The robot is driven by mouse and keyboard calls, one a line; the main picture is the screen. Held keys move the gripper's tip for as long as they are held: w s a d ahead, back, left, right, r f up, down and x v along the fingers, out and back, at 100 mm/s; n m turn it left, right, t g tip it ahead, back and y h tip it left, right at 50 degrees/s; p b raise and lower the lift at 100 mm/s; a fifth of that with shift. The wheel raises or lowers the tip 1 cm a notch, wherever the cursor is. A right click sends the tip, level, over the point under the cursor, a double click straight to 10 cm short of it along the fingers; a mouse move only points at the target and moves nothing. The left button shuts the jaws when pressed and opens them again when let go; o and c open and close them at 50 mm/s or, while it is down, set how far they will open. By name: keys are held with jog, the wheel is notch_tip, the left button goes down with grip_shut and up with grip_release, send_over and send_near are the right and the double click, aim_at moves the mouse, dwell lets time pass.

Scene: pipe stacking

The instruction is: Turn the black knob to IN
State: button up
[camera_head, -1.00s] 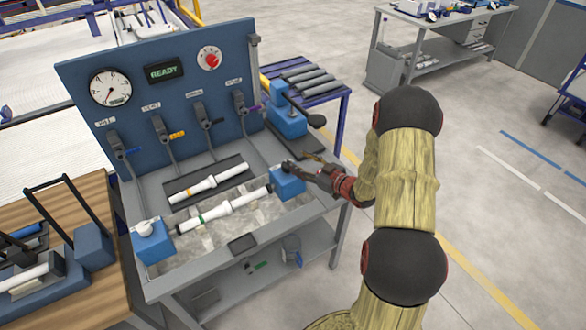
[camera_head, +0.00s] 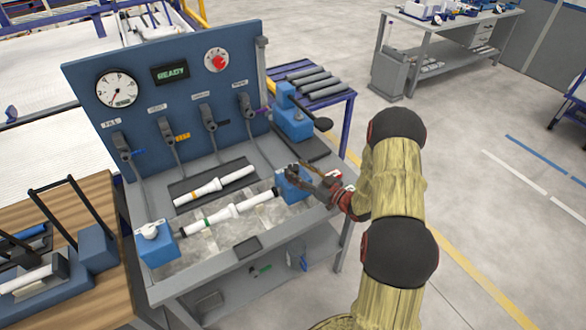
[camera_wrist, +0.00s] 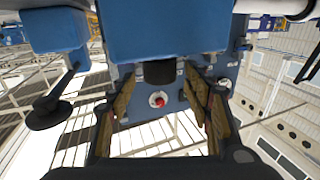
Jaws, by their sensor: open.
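The black knob (camera_wrist: 160,72) shows in the wrist view as a short dark cylinder on a blue block (camera_wrist: 165,35). In the head view the blue block (camera_head: 291,188) sits at the right end of the bench tray, and my gripper largely hides its knob. My gripper (camera_head: 298,174) reaches in from the right, over this block. In the wrist view my gripper (camera_wrist: 161,88) is open, with one finger on each side of the knob and a gap visible on both sides. Contact is not visible. I cannot read the knob's IN mark or its setting.
A white pipe (camera_head: 228,213) lies left of the block, with another pipe (camera_head: 214,187) behind it. A blue device with a black handle (camera_head: 322,124) stands behind the gripper.

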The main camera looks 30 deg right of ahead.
jog(key=shift+x, duration=1.15)
jog(key=shift+c, duration=1.1)
jog(key=c, duration=0.9)
jog(key=shift+c, duration=0.2)
